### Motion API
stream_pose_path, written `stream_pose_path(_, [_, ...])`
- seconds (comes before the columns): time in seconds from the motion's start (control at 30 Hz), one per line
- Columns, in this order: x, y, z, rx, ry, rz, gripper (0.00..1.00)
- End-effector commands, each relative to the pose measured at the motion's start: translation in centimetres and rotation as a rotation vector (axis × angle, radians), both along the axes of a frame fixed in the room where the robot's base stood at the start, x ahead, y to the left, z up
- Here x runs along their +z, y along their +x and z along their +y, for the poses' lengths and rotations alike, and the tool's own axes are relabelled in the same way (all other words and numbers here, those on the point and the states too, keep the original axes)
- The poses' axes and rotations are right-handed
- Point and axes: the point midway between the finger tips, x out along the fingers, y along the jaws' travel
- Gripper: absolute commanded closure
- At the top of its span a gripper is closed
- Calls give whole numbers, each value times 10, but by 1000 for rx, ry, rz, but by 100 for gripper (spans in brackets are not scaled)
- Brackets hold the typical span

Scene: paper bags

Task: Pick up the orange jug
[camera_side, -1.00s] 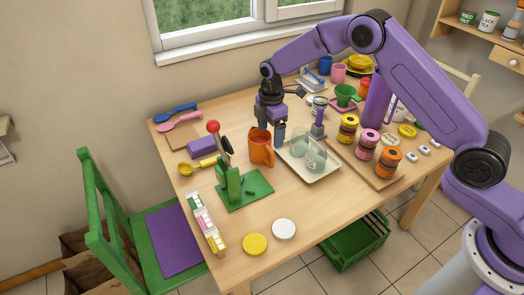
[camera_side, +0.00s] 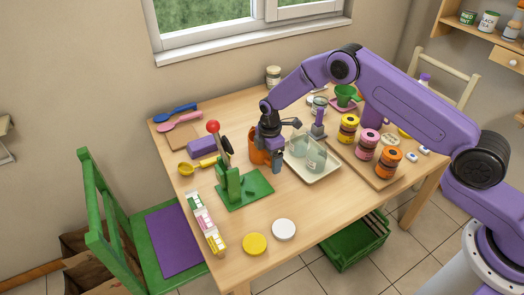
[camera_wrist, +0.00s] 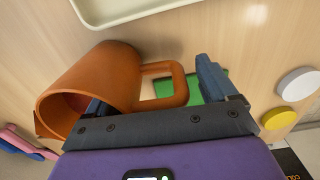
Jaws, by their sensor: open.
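The orange jug (camera_side: 254,152) stands on the table between the green press and the cream tray, partly hidden by my gripper (camera_side: 271,157). In the wrist view the jug (camera_wrist: 105,68) shows its open mouth toward the lower left, with something reddish inside, and its squared loop handle (camera_wrist: 181,84) to the right. My gripper (camera_wrist: 158,97) is open around part of the jug. One finger is by the mouth and mostly hidden; the other is beyond the handle. I cannot tell whether either finger touches the jug.
The cream tray (camera_side: 309,178) with glasses (camera_side: 314,158) is close on the right. The green press (camera_side: 228,183) with a red knob is close on the left. A white disc (camera_side: 284,229) and a yellow disc (camera_side: 255,244) lie in front.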

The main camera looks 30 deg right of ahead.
Motion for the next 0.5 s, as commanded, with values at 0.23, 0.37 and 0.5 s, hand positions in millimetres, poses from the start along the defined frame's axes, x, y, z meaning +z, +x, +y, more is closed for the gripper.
stream_pose_path(0.23, [0,0,0,0,0,0,37])
stream_pose_path(0.37, [0,0,0,0,0,0,80])
stream_pose_path(0.5, [1,1,0,0,1,-2,94])
